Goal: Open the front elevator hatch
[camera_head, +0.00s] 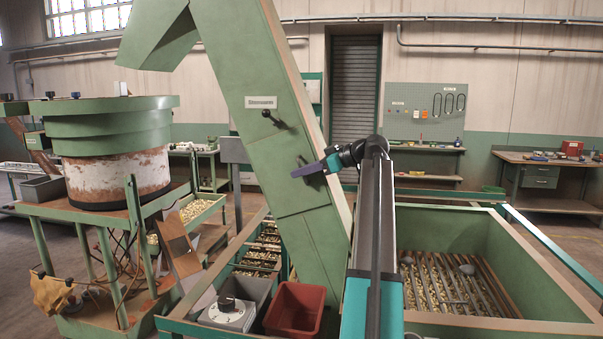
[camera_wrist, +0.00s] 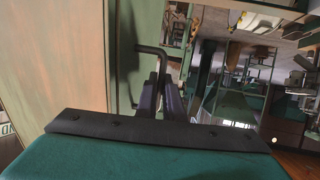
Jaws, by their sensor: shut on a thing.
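The green elevator (camera_head: 262,70) rises steeply in the middle of the head view, with a hatch panel (camera_head: 290,190) on its front face. A black latch handle (camera_head: 272,118) sits on the face below a label. My gripper (camera_head: 298,172) reaches in from the right against the panel, at a handle lower than the latch. In the wrist view, a dark bent handle (camera_wrist: 150,49) stands out from the green panel (camera_wrist: 124,45), and my gripper's fingers (camera_wrist: 163,82) are shut on its outer end. The panel looks closed; its edges are partly hidden by my arm.
A large green bowl feeder (camera_head: 110,125) stands at left. A grated hopper of nuts (camera_head: 545,285) lies at right. A red bin (camera_head: 296,308), a grey bin (camera_head: 243,288) and a control box with a knob (camera_head: 229,315) sit before the elevator's base.

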